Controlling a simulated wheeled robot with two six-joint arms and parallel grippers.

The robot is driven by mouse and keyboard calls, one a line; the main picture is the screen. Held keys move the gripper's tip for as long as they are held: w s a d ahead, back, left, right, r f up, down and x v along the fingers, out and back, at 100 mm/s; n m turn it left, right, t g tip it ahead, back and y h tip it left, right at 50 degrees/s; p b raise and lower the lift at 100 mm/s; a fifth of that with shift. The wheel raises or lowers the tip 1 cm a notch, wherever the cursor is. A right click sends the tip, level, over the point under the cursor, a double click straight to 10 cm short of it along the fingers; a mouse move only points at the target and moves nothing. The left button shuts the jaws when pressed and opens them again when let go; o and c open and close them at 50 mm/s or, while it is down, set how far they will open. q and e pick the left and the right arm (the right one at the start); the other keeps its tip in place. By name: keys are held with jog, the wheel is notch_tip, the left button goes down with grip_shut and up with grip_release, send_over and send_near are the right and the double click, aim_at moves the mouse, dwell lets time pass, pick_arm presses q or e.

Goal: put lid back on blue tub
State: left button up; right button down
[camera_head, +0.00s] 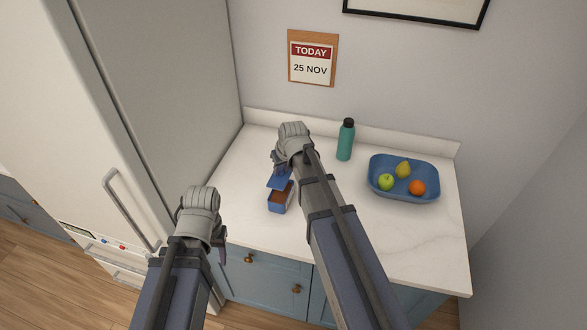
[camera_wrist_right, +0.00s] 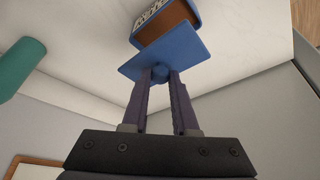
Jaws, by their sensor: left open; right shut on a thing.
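The blue tub (camera_head: 281,203) stands on the white counter, open at the top, with brown contents showing. It also shows at the top of the right wrist view (camera_wrist_right: 165,22). My right gripper (camera_head: 281,170) is shut on the knob of the blue lid (camera_head: 279,182). In the right wrist view the flat lid (camera_wrist_right: 163,56) is beyond the fingertips (camera_wrist_right: 160,78), overlapping part of the tub in the picture. In the head view the lid is above the tub's far end, tilted and not covering the opening. My left gripper (camera_head: 221,250) is open in front of the counter's edge, its fingers mostly hidden.
A teal bottle (camera_head: 345,140) stands right of my right gripper. The fridge (camera_head: 120,130) bounds the left side. The counter's front right is clear.

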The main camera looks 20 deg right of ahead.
aim_at(282, 178)
jog(key=shift+a, duration=0.15)
jog(key=shift+f, duration=0.1)
jog(key=shift+f, duration=0.15)
notch_tip(282, 178, down, 5)
jog(key=b, duration=0.5)
jog(key=shift+f+b, duration=0.1)
jog(key=shift+b, duration=0.2)
jog(key=shift+f+b, duration=0.55)
jog(key=shift+b, duration=0.05)
dwell(2.1)
jog(key=shift+c, duration=0.6)
grip_release()
